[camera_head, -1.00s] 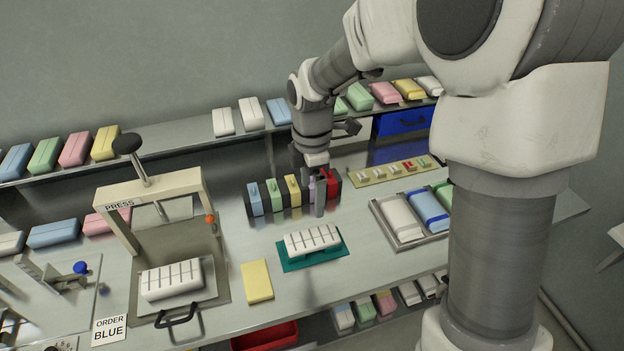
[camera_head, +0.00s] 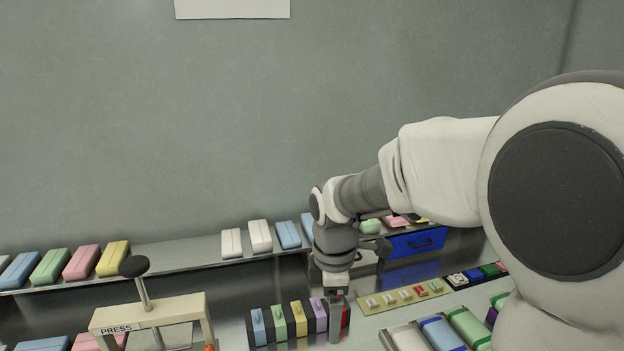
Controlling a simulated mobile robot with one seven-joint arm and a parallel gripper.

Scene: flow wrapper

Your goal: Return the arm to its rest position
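My arm reaches in from the right, and its gripper (camera_head: 337,312) points down over the right end of a row of colored blocks (camera_head: 289,324). The row has blue, green, yellow, purple and red faces. One grey finger shows in front of the purple and red blocks. The other finger is hidden or blends in, so I cannot tell how far apart they are. I cannot see whether a block is between them.
A back shelf (camera_head: 185,257) holds pastel packs. A press (camera_head: 152,313) with a black knob stands at left. A blue drawer (camera_head: 416,243), a strip of small parts (camera_head: 402,297) and a tray of packs (camera_head: 397,337) lie at right.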

